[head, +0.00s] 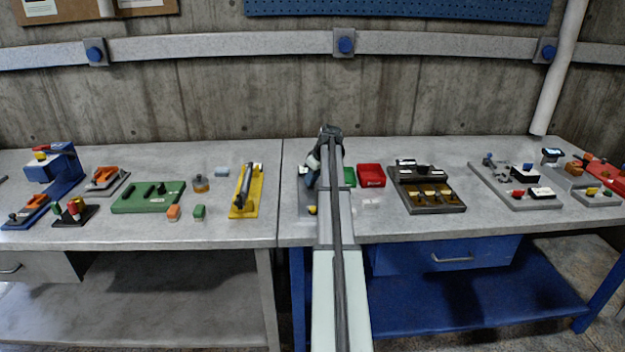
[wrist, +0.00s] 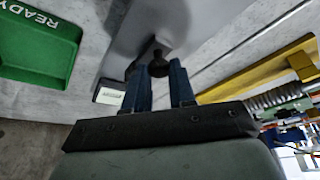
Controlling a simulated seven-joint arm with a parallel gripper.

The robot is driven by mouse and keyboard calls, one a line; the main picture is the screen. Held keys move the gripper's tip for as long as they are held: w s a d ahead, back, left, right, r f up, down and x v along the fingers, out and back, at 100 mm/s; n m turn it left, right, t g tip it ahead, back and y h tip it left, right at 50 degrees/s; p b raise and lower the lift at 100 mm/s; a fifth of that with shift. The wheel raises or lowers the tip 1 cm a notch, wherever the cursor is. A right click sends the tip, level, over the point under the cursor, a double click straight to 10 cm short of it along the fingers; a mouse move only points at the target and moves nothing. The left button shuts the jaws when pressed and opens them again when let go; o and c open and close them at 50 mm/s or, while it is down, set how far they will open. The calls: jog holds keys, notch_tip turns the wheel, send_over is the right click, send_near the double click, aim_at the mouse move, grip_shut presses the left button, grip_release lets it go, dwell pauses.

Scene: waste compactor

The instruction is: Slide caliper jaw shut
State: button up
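In the wrist view, the two dark blue fingers of my gripper (wrist: 160,68) stand apart. A small black knob (wrist: 158,60) shows between and just beyond the fingertips; contact with it cannot be told. The knob belongs to a grey plate fixture (wrist: 190,22), which seems to be the caliper; its jaw cannot be made out. A small block with a white label (wrist: 110,94) sits at the plate's end. In the head view, my gripper (head: 311,178) is over this grey fixture (head: 304,208), mostly hidden by my arm.
A green tray marked READY (wrist: 40,45) and a red tray (head: 371,175) lie right of the fixture in the head view. A yellow fixture with a dark bar (head: 244,190) is on its left. A dark tray with parts (head: 428,190) stands further right. A concrete wall (head: 220,95) closes the back.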

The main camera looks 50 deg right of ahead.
jog(key=o, duration=0.4)
jog(key=shift+w+d, duration=0.15)
jog(key=shift+o, duration=0.2)
jog(key=v, duration=1.4)
jog(key=shift+f, duration=0.15)
dwell(0.5)
